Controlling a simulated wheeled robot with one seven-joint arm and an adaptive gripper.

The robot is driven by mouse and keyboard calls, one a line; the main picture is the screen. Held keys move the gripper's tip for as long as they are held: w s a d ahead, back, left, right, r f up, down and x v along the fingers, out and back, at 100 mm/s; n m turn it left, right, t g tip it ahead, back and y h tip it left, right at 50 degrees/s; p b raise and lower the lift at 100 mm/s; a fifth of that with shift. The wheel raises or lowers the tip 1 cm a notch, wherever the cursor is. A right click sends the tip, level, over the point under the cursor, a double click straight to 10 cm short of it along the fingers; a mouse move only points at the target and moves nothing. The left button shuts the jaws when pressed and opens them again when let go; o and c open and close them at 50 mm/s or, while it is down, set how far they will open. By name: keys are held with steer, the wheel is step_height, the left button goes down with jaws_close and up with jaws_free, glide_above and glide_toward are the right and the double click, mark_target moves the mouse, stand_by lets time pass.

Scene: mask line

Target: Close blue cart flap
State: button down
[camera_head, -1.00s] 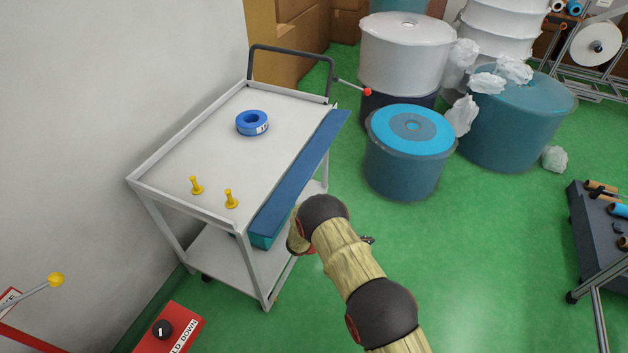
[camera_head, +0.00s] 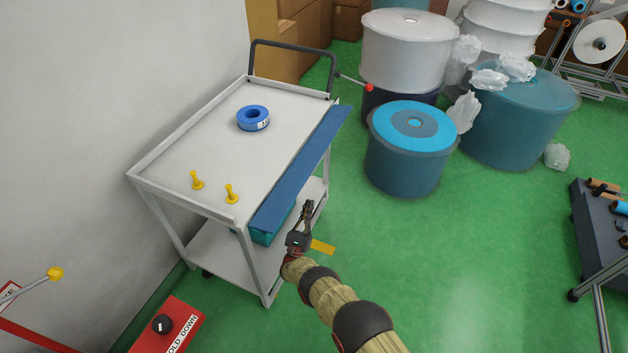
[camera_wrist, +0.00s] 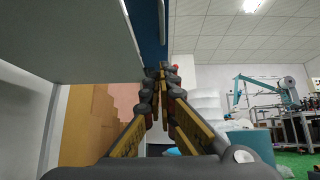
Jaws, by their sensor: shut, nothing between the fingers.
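The blue flap (camera_head: 300,170) is a long flat strip along the right edge of the white cart (camera_head: 215,150). It sticks out sideways, roughly level with the cart top. My gripper (camera_head: 307,204) is beside the cart, to the right of the flap and below its level, pointing up. Its fingers are shut with nothing between them. In the wrist view my gripper (camera_wrist: 161,72) points up towards the flap's underside (camera_wrist: 148,35), with the cart's top (camera_wrist: 75,40) overhead at left. I cannot tell whether the fingertips touch the flap.
A teal bin (camera_head: 268,232) sits on the lower shelf. Blue drums (camera_head: 408,160) stand behind right.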

steer(key=s+r+b+x, duration=0.1)
steer(key=s+r+x, duration=0.1)
steer(key=x, duration=1)
steer(key=shift+w+a+r, duration=0.2)
steer(key=shift+w+r, duration=0.05)
steer(key=shift+w, duration=0.05)
